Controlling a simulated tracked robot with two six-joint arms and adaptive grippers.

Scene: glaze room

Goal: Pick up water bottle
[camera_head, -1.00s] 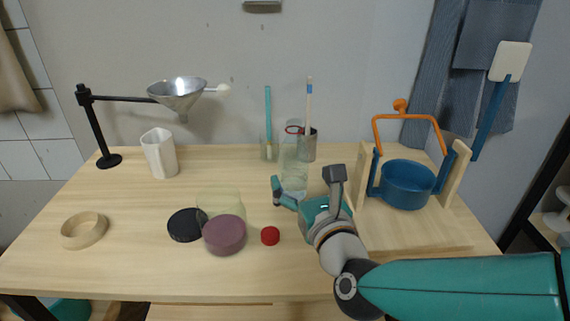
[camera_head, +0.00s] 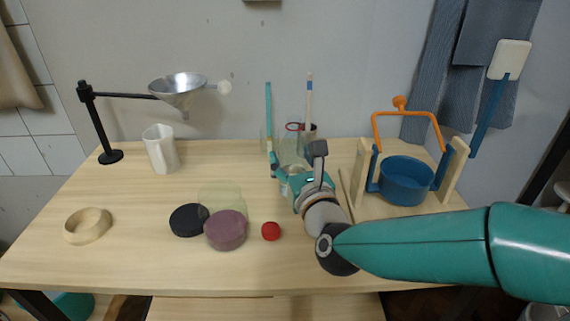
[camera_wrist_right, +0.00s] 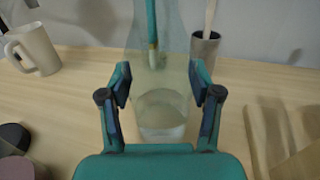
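The water bottle (camera_head: 291,151) is clear, with water in its lower part, and stands upright near the back middle of the table. In the head view my right gripper hides much of its lower part. In the right wrist view the bottle (camera_wrist_right: 160,108) stands between the two fingers. My right gripper (camera_head: 296,171) is open, with one finger on each side of the bottle; in the wrist view its fingers (camera_wrist_right: 161,88) seem to leave a narrow gap at the sides. My left gripper is not in view.
A grey cup (camera_wrist_right: 204,52) with a brush stands behind the bottle. A white pitcher (camera_head: 161,150) stands left under a funnel (camera_head: 178,90). A red cap (camera_head: 271,231), mauve disc (camera_head: 226,230) and black disc (camera_head: 187,220) lie in front. A blue pot (camera_head: 406,182) hangs right.

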